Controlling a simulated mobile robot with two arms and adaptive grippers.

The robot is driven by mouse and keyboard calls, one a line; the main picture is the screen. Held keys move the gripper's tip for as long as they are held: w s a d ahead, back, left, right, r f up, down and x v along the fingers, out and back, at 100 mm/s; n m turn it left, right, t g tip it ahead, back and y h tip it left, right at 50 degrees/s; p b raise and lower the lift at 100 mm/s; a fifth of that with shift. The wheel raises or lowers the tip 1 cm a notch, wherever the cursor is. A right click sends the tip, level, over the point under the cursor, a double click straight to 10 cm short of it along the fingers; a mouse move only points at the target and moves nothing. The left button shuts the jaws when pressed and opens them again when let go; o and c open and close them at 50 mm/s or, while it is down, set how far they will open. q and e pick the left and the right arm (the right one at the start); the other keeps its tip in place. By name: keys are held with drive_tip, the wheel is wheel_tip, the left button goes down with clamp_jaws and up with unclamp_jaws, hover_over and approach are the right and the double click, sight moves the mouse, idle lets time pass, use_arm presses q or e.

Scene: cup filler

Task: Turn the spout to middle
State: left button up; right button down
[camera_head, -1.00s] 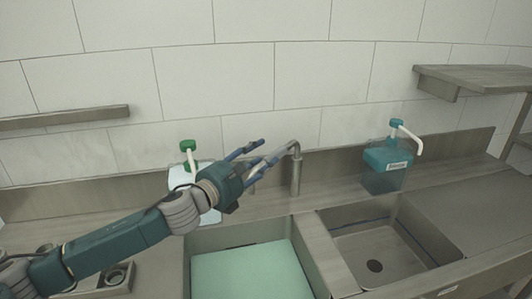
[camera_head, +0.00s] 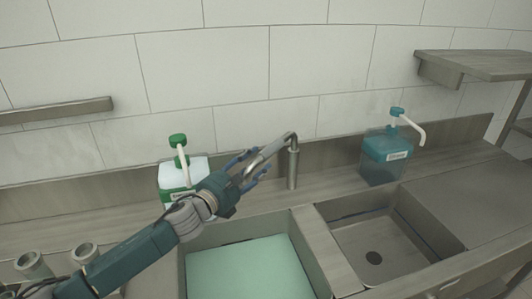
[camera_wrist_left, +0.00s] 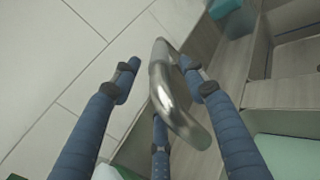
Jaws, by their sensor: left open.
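The metal spout (camera_head: 270,147) rises from its post (camera_head: 292,168) behind the sinks and points left and forward, over the left basin's back edge. My left gripper (camera_head: 254,168) is open, with its blue fingers on either side of the spout's outer end. In the left wrist view the curved spout (camera_wrist_left: 162,75) passes between the open fingers of my left gripper (camera_wrist_left: 155,85). I cannot tell whether a finger touches it. My right gripper is not in view.
The left basin holds a pale green board (camera_head: 250,270). The right basin (camera_head: 375,235) is empty with a drain. A green-topped dispenser (camera_head: 172,176) stands left of my gripper, and a blue dispenser (camera_head: 386,158) stands right. A wall shelf (camera_head: 475,65) is at the upper right.

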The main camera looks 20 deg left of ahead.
sight(267, 154)
use_arm(q)
drive_tip(key=x, duration=0.2)
drive_tip(key=p+x, duration=0.1)
drive_tip(key=x, duration=0.2)
drive_tip(key=shift+w+d+r, duration=0.1)
drive_tip(key=shift+d+r, duration=0.05)
drive_tip(key=shift+r, duration=0.1)
drive_tip(key=shift+w, duration=0.25)
drive_tip(key=shift+w+f+p, duration=0.1)
drive_tip(key=shift+w+p, duration=0.05)
drive_tip(key=shift+p, duration=0.15)
drive_tip(key=shift+d, duration=0.1)
clamp_jaws()
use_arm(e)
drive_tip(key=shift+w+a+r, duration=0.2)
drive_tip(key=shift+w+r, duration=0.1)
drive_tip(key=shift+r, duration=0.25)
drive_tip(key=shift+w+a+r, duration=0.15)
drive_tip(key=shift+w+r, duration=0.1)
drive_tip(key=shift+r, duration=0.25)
